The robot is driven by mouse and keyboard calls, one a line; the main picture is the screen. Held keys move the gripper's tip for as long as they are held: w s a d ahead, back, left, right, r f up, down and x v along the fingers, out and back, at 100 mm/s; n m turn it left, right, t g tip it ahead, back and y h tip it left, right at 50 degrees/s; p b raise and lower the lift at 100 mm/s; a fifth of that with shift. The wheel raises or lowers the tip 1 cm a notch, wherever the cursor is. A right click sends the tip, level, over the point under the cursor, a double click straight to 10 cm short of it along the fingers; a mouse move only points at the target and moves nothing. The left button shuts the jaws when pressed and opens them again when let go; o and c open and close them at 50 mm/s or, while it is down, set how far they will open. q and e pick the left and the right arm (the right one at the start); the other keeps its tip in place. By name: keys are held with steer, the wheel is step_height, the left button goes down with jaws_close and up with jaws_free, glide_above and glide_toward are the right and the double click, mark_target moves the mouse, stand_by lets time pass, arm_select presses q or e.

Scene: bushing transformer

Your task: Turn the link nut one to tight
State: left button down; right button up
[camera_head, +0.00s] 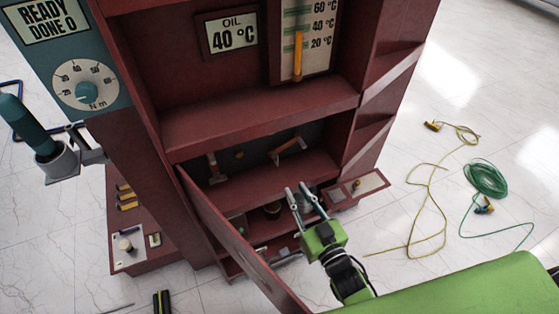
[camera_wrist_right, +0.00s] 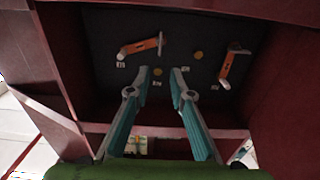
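A dark back panel (camera_wrist_right: 110,28) inside the red cabinet carries two copper-orange links, one at left (camera_wrist_right: 140,47) and one at right (camera_wrist_right: 229,63). The links also show in the head view, left (camera_head: 212,166) and right (camera_head: 287,150). Round brass nuts sit between them, an upper (camera_wrist_right: 198,56) and a lower (camera_wrist_right: 158,72); I cannot read which is nut one. My right gripper (camera_head: 297,188) reaches into the cabinet's lower bay. In the wrist view its fingers (camera_wrist_right: 160,78) are apart and point at the panel, with nothing between them. My left gripper is out of view.
A display (camera_head: 47,18) reads READY DONE 0 above an N m dial (camera_head: 86,87). A teal-handled tool (camera_head: 24,128) stands in a holder at left. The cabinet's open door (camera_head: 228,232) is left of my right arm. Yellow (camera_head: 434,190) and green (camera_head: 487,181) cables lie on the floor at right.

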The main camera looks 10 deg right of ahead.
mark_target(276, 159)
steer(key=w, duration=0.4)
steer(key=w+a, duration=0.1)
steer(key=w, duration=0.3)
steer(key=w+a, duration=0.1)
steer(key=w, duration=0.3)
steer(key=shift+a, duration=0.15)
jaws_close()
